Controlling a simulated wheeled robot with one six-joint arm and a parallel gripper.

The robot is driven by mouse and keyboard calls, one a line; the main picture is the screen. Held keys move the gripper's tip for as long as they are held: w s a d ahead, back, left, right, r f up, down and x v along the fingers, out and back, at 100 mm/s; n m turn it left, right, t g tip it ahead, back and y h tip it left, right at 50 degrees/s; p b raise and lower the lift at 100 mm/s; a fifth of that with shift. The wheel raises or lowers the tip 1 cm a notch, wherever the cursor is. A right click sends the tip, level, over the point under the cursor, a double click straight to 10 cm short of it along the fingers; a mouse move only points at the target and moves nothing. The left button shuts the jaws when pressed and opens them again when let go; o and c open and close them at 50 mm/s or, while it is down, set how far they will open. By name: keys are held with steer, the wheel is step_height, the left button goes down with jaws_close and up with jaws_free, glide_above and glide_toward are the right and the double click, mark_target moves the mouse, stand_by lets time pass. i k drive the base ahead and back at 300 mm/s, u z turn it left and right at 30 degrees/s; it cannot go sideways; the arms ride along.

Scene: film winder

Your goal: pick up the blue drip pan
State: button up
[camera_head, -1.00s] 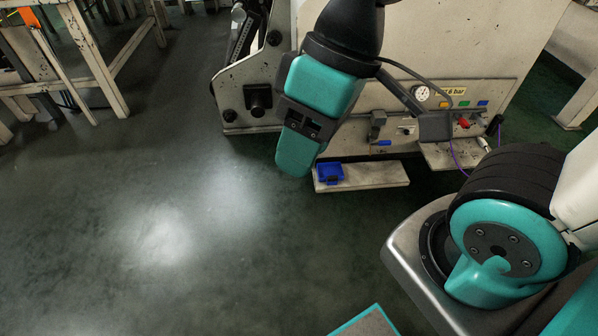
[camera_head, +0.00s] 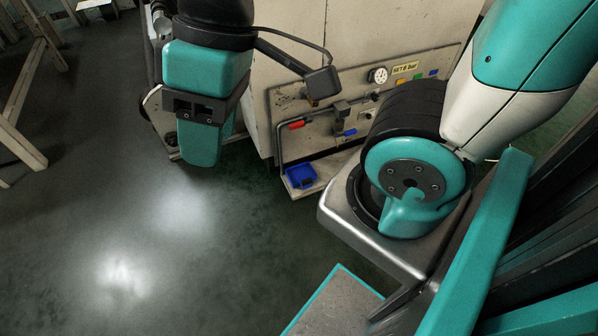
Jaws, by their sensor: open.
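The blue drip pan (camera_head: 301,179) is a small, open, shallow tray. It sits on the pale low ledge (camera_head: 325,168) at the foot of the machine, near the ledge's left end. My gripper (camera_head: 200,110), teal with a black middle part, hangs at the upper left, left of the pan in the picture and apart from it. It is open and I see nothing in it. Its fingertips do not show clearly. The pan is in plain view; the right part of the ledge is hidden behind my own body.
The cream machine (camera_head: 268,80) stands behind the pan. Its front panel carries a gauge (camera_head: 378,75), a yellow label (camera_head: 405,67), a red-handled part (camera_head: 297,124) and a blue-handled part (camera_head: 349,132) above the ledge. Open dark floor (camera_head: 120,220) lies at left and in front.

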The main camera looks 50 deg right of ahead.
mark_target(303, 174)
steer(key=z, duration=0.4)
steer(key=i, duration=0.75)
steer(key=z, duration=1.2)
steer(key=i, duration=0.4)
steer(key=z, duration=0.4)
